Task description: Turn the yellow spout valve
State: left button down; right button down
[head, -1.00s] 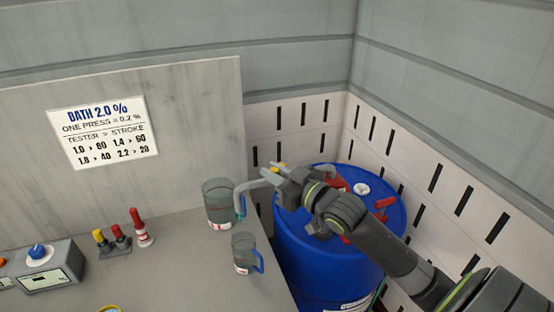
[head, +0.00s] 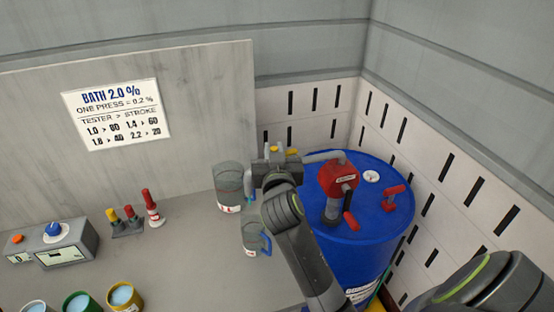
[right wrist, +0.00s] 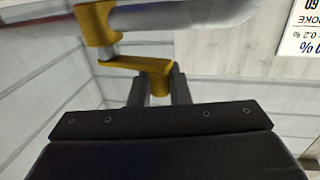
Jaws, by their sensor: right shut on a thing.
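The yellow spout valve sits on the grey spout pipe (head: 322,157) and shows in the head view as small yellow patches (head: 291,151) around my right gripper (head: 277,160). My gripper body hides part of the spout in the head view. The spout's outlet is over or near a clear grey jug (head: 228,188). My left gripper is not in view.
A blue drum (head: 375,230) carries a red pump (head: 338,180) with a red-tipped handle. A second jug (head: 253,238) stands close to my arm. Testers (head: 127,222), a control box (head: 62,247) and several cups (head: 122,297) occupy the bench's left. Walls close off the back and right.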

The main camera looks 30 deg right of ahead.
jog(key=shift+w+m+g+h+b, duration=0.3)
jog(key=shift+m+g+h+b, duration=0.1)
jog(key=shift+m+h+b, duration=0.25)
jog(key=shift+w+m+g+h+b, duration=0.25)
jog(key=shift+m+g+h+b, duration=0.25)
jog(key=shift+h, duration=0.25)
jog(key=c, duration=1.4)
grip_release()
jog(key=shift+f, duration=0.1)
